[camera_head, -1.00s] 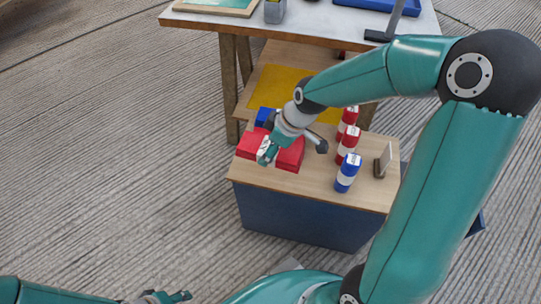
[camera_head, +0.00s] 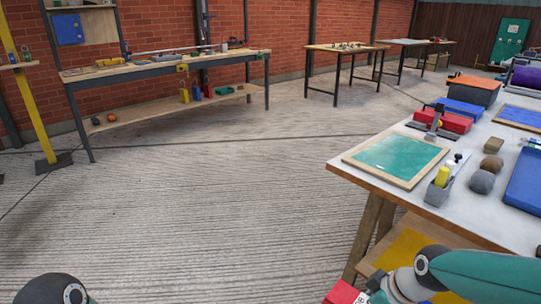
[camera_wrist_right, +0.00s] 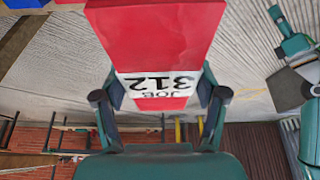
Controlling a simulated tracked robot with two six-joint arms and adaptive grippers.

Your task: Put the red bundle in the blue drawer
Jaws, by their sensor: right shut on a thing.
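The red bundle, a red block with a white label reading "JOB 312", fills the upper middle of the right wrist view (camera_wrist_right: 165,35). My right gripper (camera_wrist_right: 160,105) is shut on it, with a finger on each side near the label. In the head view a red corner of the bundle (camera_head: 343,293) shows at the bottom edge, beside the right gripper (camera_head: 378,292), which is partly cut off. My left gripper is not seen; only a dark joint of my left arm shows at the lower left. I cannot make out a blue drawer in the current views.
A white-topped bench (camera_head: 440,195) stands at the right, with a green framed board (camera_head: 395,158), a grey holder (camera_head: 438,190), a blue tray (camera_head: 527,180) and red cases (camera_head: 445,120). A yellow sheet (camera_head: 402,248) lies on its lower shelf. Open floor (camera_head: 200,200) spreads left.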

